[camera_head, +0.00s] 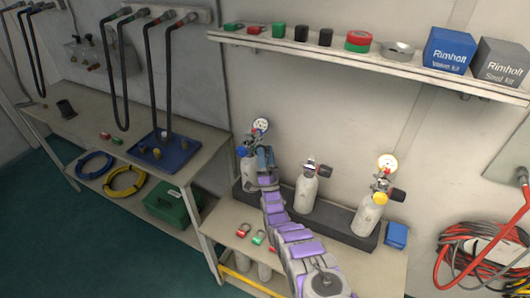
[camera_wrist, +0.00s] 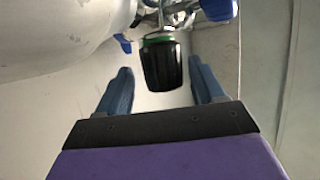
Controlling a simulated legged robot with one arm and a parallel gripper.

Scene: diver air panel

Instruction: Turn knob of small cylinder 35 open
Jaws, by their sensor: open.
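Three small pale cylinders stand in a dark rack (camera_head: 330,217) on the bench; I cannot read a number on any. My gripper (camera_head: 266,158) is at the valve of the left cylinder (camera_head: 248,168), which has a gauge (camera_head: 261,125) on top and is partly hidden by my arm. In the wrist view, a black ribbed knob (camera_wrist: 162,66) with a green ring shows ahead, with the pale cylinder body (camera_wrist: 60,35) at upper left. The two blue fingers of my gripper (camera_wrist: 160,82) are open, one on each side of the knob, with gaps visible.
The middle cylinder (camera_head: 306,188) and the right cylinder (camera_head: 369,212), with a gauge and yellow valve, stand to the right. A blue box (camera_head: 397,235) is beside the rack. A wall shelf (camera_head: 380,66) with caps and boxes is above.

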